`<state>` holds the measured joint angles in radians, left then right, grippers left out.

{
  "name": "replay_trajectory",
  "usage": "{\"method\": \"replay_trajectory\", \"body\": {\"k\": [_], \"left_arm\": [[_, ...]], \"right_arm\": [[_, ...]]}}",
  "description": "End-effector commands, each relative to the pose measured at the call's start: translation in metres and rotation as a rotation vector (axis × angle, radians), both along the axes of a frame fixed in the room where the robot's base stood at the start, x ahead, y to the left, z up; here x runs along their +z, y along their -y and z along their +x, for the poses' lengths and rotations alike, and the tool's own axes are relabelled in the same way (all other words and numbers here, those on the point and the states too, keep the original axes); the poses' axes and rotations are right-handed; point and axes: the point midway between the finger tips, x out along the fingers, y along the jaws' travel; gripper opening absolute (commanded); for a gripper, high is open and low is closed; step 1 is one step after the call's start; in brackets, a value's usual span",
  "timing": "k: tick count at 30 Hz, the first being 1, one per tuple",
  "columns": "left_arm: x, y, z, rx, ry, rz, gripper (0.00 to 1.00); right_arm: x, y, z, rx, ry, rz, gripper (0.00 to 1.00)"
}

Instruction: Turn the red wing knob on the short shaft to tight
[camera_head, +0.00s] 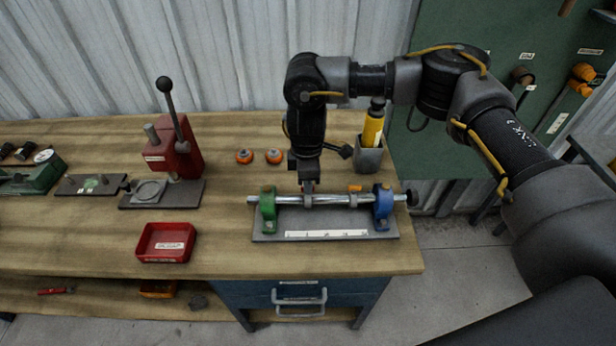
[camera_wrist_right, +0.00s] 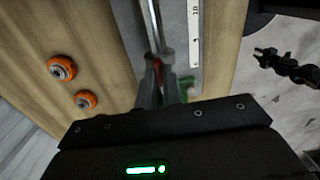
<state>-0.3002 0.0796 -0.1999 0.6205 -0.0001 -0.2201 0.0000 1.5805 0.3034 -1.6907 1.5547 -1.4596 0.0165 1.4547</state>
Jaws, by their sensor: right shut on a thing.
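The steel shaft (camera_head: 330,199) lies level across a grey fixture plate (camera_head: 270,234), carried by a green block (camera_head: 268,208) at left and a blue block (camera_head: 383,205) at right. My right gripper (camera_head: 307,186) points down onto the shaft, right of the green block. It is shut on the red wing knob (camera_wrist_right: 158,70), of which only a sliver shows between the fingers in the wrist view. The fingers hide most of the knob, and its turn angle cannot be read. An orange knob (camera_head: 355,188) sits further right on the shaft. My left gripper is not in view.
Two orange rollers (camera_head: 244,156) (camera_head: 273,156) lie behind the fixture, left of my arm. A grey cup (camera_head: 368,155) with a yellow-handled tool stands behind right. A red tray (camera_head: 166,242) and a red lever press (camera_head: 175,150) stand left. The bench front is clear.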

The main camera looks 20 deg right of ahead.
Motion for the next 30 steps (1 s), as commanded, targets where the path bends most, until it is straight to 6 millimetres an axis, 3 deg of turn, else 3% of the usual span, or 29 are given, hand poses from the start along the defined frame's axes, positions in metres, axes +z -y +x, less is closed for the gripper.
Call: {"method": "replay_trajectory", "body": {"k": [20,21,26,30], "left_arm": [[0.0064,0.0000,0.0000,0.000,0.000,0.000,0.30],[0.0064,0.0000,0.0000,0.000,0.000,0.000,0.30],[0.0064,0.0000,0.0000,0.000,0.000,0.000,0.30],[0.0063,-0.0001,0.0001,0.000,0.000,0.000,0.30]], "right_arm": [[0.0008,0.0003,0.0009,-0.064,0.002,-0.001,0.00],[0.0008,0.0003,0.0009,-0.064,0.002,-0.001,0.09],[0.0006,0.0001,0.0007,-0.063,0.001,-0.001,0.30],[0.0004,0.0000,0.0004,-0.062,0.001,-0.001,0.30]]}}
